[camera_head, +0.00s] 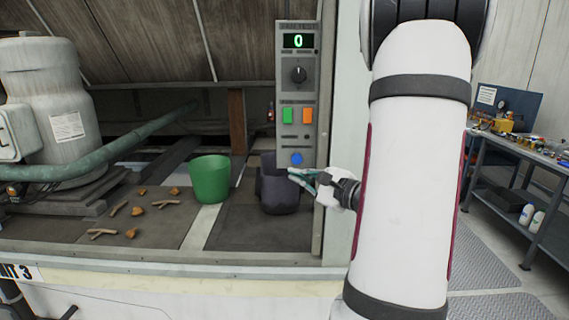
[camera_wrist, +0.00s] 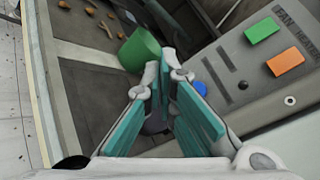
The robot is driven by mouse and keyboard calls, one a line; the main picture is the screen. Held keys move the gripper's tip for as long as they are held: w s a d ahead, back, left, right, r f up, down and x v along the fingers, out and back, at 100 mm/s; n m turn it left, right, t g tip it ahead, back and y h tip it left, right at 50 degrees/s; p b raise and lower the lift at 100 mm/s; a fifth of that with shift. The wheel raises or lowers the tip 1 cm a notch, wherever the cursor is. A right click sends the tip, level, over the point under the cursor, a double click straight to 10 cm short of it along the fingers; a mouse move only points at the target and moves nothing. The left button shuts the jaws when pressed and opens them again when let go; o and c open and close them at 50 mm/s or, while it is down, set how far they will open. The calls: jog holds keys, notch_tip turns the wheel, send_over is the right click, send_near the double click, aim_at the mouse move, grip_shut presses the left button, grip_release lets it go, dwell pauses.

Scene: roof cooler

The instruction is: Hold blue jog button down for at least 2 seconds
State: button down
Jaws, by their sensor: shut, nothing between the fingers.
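The blue jog button (camera_head: 296,159) is a round button low on the grey control panel (camera_head: 312,80). In the wrist view the blue button (camera_wrist: 200,88) shows just to the right of the fingertips, partly hidden by the right finger. My gripper (camera_head: 292,174) is shut and empty, with its tips just below the button in the head view. In the wrist view the gripper (camera_wrist: 164,70) has its teal finger pads converging at the tips. Whether the tips touch the button or panel cannot be told.
The panel also has a display (camera_head: 298,41) reading 0, a black knob (camera_head: 298,75), a green button (camera_head: 288,115) and an orange button (camera_head: 307,115). A green bucket (camera_head: 209,180) and a dark bucket (camera_head: 278,192) stand close by. Twigs and brown debris (camera_head: 131,211) lie left.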

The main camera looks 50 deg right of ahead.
aim_at(297, 159)
jog(key=shift+w, duration=0.1)
jog(key=w+d, duration=0.5)
jog(key=d, duration=0.1)
jog(key=shift+w+d+b, duration=0.3)
jog(key=shift+b, duration=0.15)
dwell(1.5)
jog(key=shift+w+d+b, duration=0.25)
jog(key=shift+b, duration=0.15)
jog(key=shift+d+r, duration=0.15)
